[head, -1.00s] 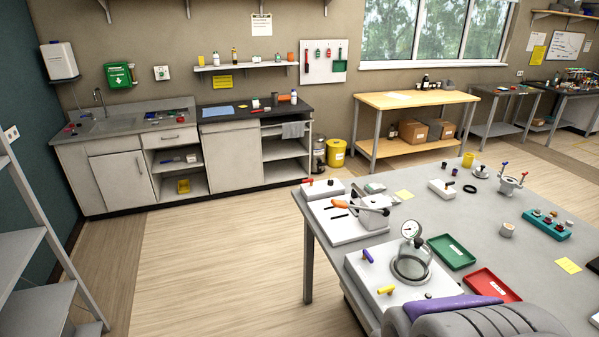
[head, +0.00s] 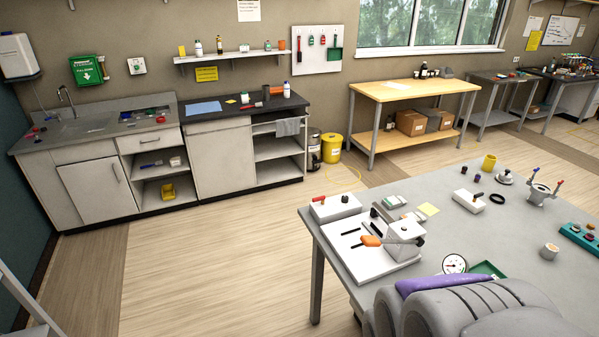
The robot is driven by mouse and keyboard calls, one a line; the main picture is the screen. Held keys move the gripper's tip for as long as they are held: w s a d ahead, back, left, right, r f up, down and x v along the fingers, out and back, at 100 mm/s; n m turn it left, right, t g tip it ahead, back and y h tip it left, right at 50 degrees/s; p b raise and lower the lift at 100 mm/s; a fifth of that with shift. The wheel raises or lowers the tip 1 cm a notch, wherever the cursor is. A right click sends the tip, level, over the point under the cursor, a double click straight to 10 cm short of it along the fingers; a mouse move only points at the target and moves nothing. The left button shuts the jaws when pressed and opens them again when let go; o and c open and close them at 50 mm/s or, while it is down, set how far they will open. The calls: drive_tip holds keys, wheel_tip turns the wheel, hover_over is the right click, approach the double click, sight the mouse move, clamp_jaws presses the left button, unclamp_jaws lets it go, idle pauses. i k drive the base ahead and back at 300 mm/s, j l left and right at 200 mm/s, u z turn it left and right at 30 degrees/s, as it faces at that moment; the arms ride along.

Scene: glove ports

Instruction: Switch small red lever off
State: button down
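A small red lever (head: 319,199) sits on a low white box (head: 336,208) at the near left corner of the grey table (head: 447,195). It leans to the left side of the box top. Another red-tipped lever (head: 560,183) stands on a grey two-handled fitting (head: 541,194) at the right of the table, beside a blue-tipped one. My gripper is not in view.
A white-based press with an orange handle (head: 371,241) stands just in front of the white box. A pressure gauge (head: 455,264) is nearer. My own grey body hides the table's near part. Open floor (head: 220,260) lies left of the table, before the sink cabinets (head: 90,185).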

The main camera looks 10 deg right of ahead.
sight(321, 198)
drive_tip(key=i+j, duration=0.3)
drive_tip(key=i, duration=0.3)
drive_tip(key=i+j+z, duration=0.1)
drive_tip(key=i+j, duration=0.25)
drive_tip(key=i, duration=0.25)
drive_tip(key=i+j, duration=0.35)
drive_tip(key=i, duration=0.2)
drive_tip(key=i+j+z, duration=0.1)
drive_tip(key=i+j, duration=0.25)
drive_tip(key=i, duration=0.25)
